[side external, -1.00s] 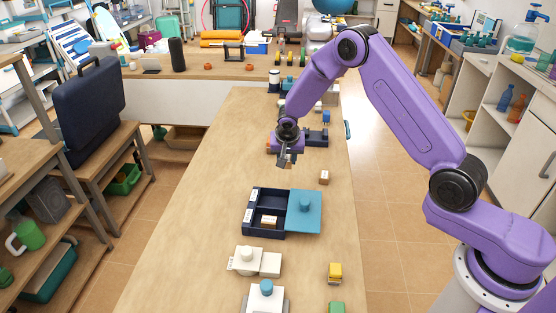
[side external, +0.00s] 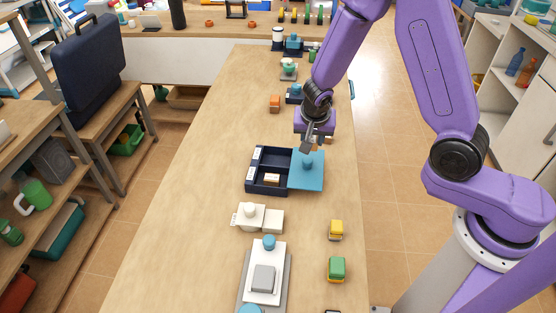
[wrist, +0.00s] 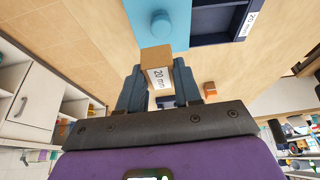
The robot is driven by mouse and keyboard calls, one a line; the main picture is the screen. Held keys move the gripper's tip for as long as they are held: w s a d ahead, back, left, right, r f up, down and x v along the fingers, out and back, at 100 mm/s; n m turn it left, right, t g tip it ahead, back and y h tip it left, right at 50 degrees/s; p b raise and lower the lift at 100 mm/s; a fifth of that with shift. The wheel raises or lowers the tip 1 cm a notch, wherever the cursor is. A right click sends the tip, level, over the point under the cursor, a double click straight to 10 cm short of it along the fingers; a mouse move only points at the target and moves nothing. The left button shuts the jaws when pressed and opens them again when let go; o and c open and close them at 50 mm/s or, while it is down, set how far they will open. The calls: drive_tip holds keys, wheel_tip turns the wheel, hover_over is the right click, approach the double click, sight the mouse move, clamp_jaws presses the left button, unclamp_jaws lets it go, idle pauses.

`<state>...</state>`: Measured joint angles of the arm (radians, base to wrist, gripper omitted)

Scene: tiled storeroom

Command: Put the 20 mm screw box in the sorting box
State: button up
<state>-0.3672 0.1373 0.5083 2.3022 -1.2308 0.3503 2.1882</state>
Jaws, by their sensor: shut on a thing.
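The 20 mm screw box (wrist: 156,55) is a small brown box with a white "20 mm" label, held between the fingers of my gripper (wrist: 160,72) in the wrist view. In the side view my gripper (side external: 306,146) is just behind the teal lid (side external: 310,182) and hides most or all of the held box. The dark blue sorting box (side external: 249,171) has open compartments on its left; a small brown box (side external: 271,180) lies in the nearer one. The knobbed lid is on the right; I cannot tell whether it covers or adjoins the box. A "20 mm" label (wrist: 249,24) marks a compartment in the wrist view.
Yellow (side external: 336,230) and green (side external: 337,268) blocks stand near the right edge. An orange block (side external: 275,103) and several devices are at the back.

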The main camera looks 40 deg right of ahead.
drive_tip(key=s, duration=0.1)
drive_tip(key=s+a, duration=0.1)
drive_tip(key=shift+s+a, duration=0.15)
drive_tip(key=shift+s, duration=0.25)
drive_tip(key=w+f, duration=0.1)
drive_tip(key=w, duration=0.1)
drive_tip(key=w+a+f, duration=0.1)
drive_tip(key=w, duration=0.2)
drive_tip(key=w+f, duration=0.1)
drive_tip(key=w, duration=0.2)
drive_tip(key=shift+a+f, duration=0.2)
drive_tip(key=shift+f, duration=0.1)
approach(277, 161)
drive_tip(key=shift+w+d+f, duration=0.25)
drive_tip(key=shift+d+f, duration=0.25)
drive_tip(key=shift+d, duration=0.3)
drive_tip(key=shift+w+f, duration=0.5)
drive_tip(key=shift+f, duration=0.15)
drive_tip(key=shift+a+f, duration=0.1)
drive_tip(key=shift+f, duration=1.4)
drive_tip(key=shift+f, duration=0.1)
drive_tip(key=o, duration=1.1)
drive_tip(key=shift+c, duration=0.2)
